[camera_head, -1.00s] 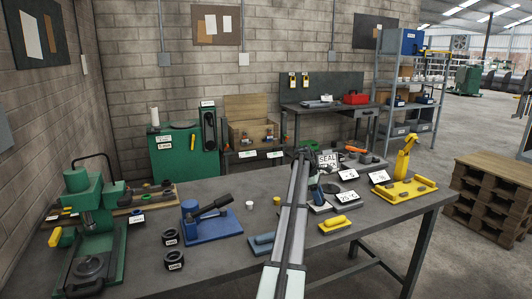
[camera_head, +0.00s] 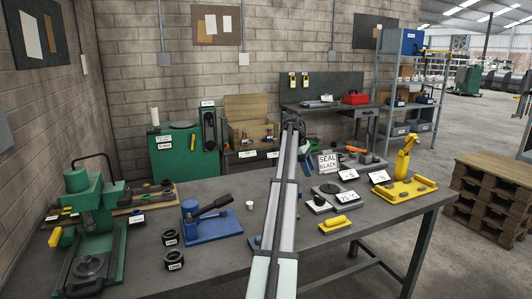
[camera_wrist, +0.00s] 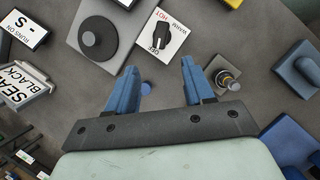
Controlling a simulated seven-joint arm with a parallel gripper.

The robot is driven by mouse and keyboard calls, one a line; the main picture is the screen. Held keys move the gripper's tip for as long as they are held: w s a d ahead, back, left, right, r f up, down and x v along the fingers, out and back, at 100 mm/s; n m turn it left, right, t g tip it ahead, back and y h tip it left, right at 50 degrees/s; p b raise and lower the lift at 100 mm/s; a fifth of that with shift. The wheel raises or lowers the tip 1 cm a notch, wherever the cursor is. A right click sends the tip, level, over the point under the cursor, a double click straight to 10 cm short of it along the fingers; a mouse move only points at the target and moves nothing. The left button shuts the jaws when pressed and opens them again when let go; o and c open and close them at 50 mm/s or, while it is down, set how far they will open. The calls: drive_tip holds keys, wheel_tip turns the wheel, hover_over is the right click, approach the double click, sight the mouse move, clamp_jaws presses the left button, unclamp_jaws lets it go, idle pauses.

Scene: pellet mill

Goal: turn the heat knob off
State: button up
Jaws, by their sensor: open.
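The heat knob (camera_wrist: 160,38) is black and sits on a white plate marked OFF, WARM and HOT in the wrist view. Which mark it points to is too small to tell. A grey round plate on a square base (camera_wrist: 93,38) lies just left of it. In the head view the small white knob plate (camera_head: 319,204) is on the bench, right of my arm. My gripper (camera_wrist: 158,66) has two blue fingers spread apart with nothing between them. The knob is ahead of the gap, apart from the fingertips.
A small base with a round metal post (camera_wrist: 227,80) lies near the right finger. Blue blocks (camera_wrist: 300,70) lie at the wrist view's right.

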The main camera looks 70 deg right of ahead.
drive_tip(key=w+d+r+m+t+h, duration=0.2)
drive_tip(key=w+d+m+t+h, duration=0.35)
drive_tip(key=m, duration=1.25)
drive_tip(key=w+a+r+m+t+h, duration=0.2)
drive_tip(key=w+a+r+h, duration=0.2)
drive_tip(key=w+a, duration=0.6)
drive_tip(key=shift+w+a+r+t, duration=0.35)
drive_tip(key=shift+w+a+r, duration=0.05)
drive_tip(key=shift+w, duration=0.45)
drive_tip(key=shift+h, duration=0.25)
